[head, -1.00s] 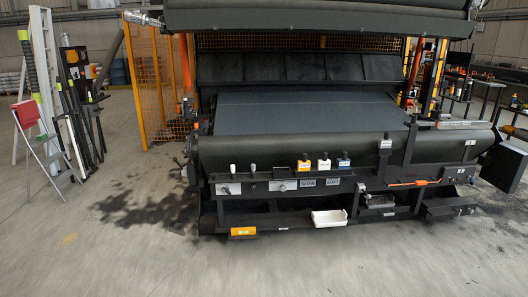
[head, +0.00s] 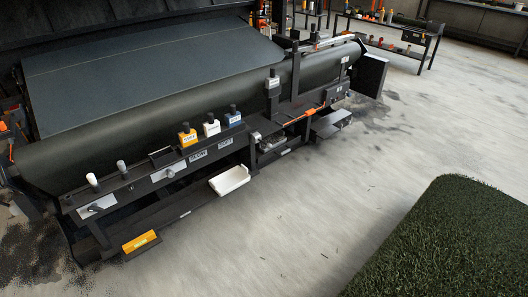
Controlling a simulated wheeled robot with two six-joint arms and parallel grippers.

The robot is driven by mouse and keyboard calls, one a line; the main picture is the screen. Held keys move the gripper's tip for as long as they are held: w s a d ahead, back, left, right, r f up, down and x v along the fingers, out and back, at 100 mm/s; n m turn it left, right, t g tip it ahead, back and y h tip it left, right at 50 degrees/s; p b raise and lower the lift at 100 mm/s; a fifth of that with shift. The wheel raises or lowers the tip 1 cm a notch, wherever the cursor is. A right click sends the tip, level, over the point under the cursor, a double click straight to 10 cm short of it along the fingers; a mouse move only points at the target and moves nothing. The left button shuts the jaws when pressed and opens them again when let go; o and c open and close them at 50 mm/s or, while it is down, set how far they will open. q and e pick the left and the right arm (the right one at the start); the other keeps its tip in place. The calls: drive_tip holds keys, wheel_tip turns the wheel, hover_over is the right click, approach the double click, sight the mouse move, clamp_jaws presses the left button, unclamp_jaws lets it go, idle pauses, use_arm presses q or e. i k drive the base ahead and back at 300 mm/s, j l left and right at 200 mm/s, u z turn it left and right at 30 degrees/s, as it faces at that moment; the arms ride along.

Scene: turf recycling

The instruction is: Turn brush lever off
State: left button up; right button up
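The dark turf machine (head: 215,105) stands diagonally across the left and middle of the head view. Its front rail carries a silver plate with a small knob (head: 97,207) at the left end and a second silver plate with a knob (head: 170,174) further right. A dark upright part with a pale label (head: 272,82) stands further along. The labels are too small to tell which one is the brush lever. Neither of my grippers is in view.
Yellow, white and blue labelled containers (head: 211,126) stand on the rail. A white tray (head: 230,180) and an orange block (head: 141,241) sit low in front. A turf roll (head: 455,240) fills the lower right. Concrete floor lies clear between it and the machine.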

sight(269, 146)
drive_tip(key=i+j+z, duration=0.2)
drive_tip(key=j, duration=0.2)
drive_tip(key=i+j, duration=0.8)
